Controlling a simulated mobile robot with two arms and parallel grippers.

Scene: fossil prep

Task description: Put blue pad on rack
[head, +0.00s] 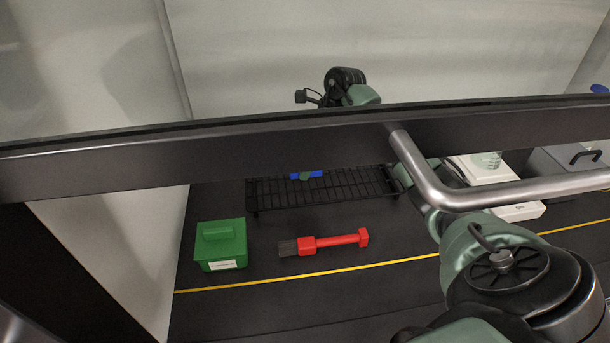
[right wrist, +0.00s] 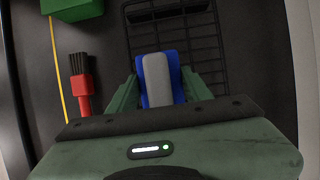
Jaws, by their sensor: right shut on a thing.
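The blue pad (right wrist: 178,66), with a grey middle part, sits between the green fingers of my right gripper (right wrist: 160,82) in the right wrist view. The gripper is shut on it. The black wire rack (right wrist: 201,47) lies beneath and beyond the pad. In the head view, a bit of the blue pad (head: 313,174) shows at the rear left part of the rack (head: 345,190), just under a dark bar. The bar hides most of my right gripper there. I cannot tell whether the pad touches the rack. My left gripper is not in view.
A dark bar (head: 250,150) with a metal handle (head: 520,192) crosses the head view in front of the rack. A green box (head: 220,246) and a red-handled brush (head: 335,240) lie nearer. A white device (head: 490,172) stands right. Dark surface around the brush is clear.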

